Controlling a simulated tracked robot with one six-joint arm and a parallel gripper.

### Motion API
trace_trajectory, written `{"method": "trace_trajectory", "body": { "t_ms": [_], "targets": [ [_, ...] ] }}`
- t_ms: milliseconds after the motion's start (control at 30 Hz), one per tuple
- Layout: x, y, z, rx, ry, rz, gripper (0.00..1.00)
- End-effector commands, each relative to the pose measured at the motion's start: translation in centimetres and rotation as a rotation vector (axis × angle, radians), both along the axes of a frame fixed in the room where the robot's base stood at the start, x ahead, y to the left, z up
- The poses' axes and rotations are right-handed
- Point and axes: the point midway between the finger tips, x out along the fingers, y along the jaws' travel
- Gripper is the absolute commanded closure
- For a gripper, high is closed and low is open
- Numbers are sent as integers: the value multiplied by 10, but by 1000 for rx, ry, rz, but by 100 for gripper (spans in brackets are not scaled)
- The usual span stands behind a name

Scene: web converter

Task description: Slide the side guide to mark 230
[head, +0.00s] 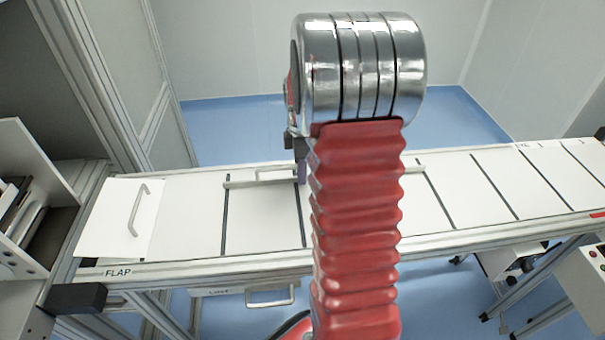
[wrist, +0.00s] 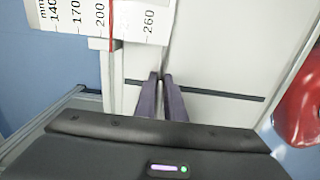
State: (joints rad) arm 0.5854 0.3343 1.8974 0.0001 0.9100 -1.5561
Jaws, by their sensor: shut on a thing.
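The side guide (head: 240,184) is a long pale bar lying across the conveyor in the head view, with a raised handle; my arm hides its middle. My gripper (wrist: 160,78) shows two purple fingers in the wrist view, close together on the guide's thin handle (wrist: 166,50). In the head view only a purple bit of it shows left of my arm. The white mm scale (wrist: 92,16) has readable labels 140, 170, 200 and 260. A red pointer line (wrist: 111,22) stands between 200 and 260; the 230 label cannot be read.
A white flap (head: 118,218) with a handle lies at the conveyor's left end. A drawer handle (head: 270,296) sticks out below the front rail. The conveyor bed (head: 450,195) runs clear to the right, with dark cross slots. A red rounded object (wrist: 300,105) is at the wrist view's right edge.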

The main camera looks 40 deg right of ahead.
Motion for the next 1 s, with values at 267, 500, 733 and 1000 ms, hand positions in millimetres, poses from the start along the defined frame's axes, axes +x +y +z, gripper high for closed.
{"method": "trace_trajectory", "body": {
  "t_ms": [267,500,733,1000],
  "targets": [
    [5,-4,1,-2,-1,0,100],
    [8,-6,1,-2,-1,0,100],
    [12,-8,1,-3,-2,0,100],
    [14,-10,1,-2,-1,0,88]
  ]
}}
